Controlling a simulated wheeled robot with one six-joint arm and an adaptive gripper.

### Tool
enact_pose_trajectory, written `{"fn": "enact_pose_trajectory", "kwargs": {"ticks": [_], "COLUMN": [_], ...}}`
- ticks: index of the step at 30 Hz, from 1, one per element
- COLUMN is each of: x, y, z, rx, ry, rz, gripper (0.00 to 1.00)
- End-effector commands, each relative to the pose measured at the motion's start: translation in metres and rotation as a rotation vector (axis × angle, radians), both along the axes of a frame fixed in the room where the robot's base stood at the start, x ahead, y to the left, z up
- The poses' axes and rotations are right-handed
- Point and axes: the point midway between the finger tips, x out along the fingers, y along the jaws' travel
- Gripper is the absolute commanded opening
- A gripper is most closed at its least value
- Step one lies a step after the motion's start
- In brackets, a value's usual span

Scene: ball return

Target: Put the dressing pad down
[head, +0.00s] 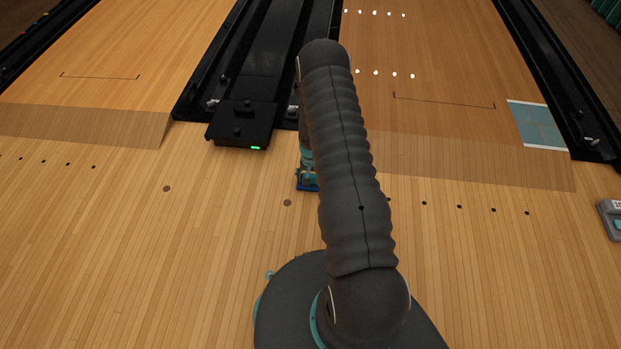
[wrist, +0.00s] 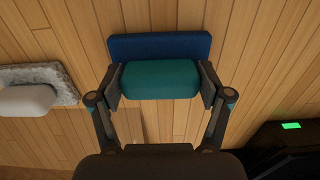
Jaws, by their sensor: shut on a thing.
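The dressing pad shows in the wrist view as a flat dark-blue base (wrist: 160,45) with a rounded teal grip (wrist: 160,80) on it. My gripper (wrist: 161,88) is shut on the teal grip, one finger pressed at each end. In the head view a blue edge of the pad (head: 307,187) shows beneath my gripper (head: 307,170), left of my arm. My arm hides most of both. I cannot tell whether the base touches the wooden floor.
A black unit with a green light (head: 240,125) stands left of the pad. A grey fluffy pad with a pale grip (wrist: 62,83) lies at the wrist view's left. A blue-grey panel (head: 537,124) lies on the right lane. Bare floor (head: 130,245) is clear at front left.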

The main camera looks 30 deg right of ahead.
Motion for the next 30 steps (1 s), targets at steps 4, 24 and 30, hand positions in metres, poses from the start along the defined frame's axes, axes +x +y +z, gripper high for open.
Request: {"fn": "enact_pose_trajectory", "kwargs": {"ticks": [4, 24, 30], "x": [0.0, 0.001, 0.001], "y": [0.0, 0.0, 0.0], "z": [-0.003, 0.028, 0.069], "rx": [0.0, 0.0, 0.0], "ry": [0.0, -0.002, -0.002], "rz": [0.0, 0.0, 0.0], "gripper": [0.88, 1.0, 1.0]}}
